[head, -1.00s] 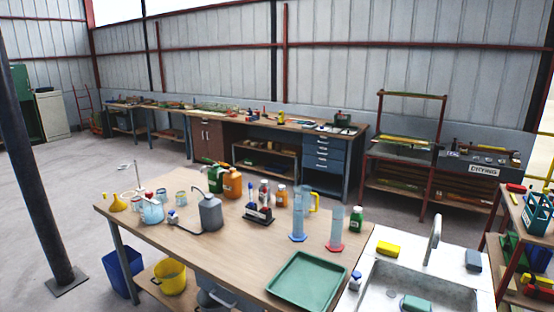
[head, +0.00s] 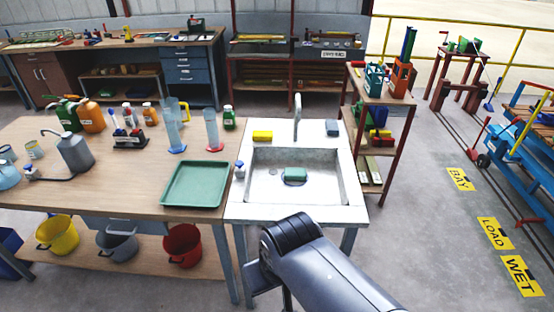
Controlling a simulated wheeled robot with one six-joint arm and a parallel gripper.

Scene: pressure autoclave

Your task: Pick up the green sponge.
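The green sponge (head: 295,174) lies inside the basin of the white sink (head: 342,207), a little right of the basin's middle, in the head view. A yellow sponge (head: 262,135) and a blue-grey block (head: 332,127) lie on the sink's back rim, on either side of the tap (head: 297,118). A grey link of my arm reaches up from the bottom of the picture in front of the sink. My gripper itself cannot be made out, so its fingers and its distance from the sponge do not show.
A wooden workbench (head: 120,180) with a green tray (head: 195,184), bottles and cylinders adjoins the sink on the left. Several buckets stand on its lower shelf. A rack (head: 386,145) stands close on the right.

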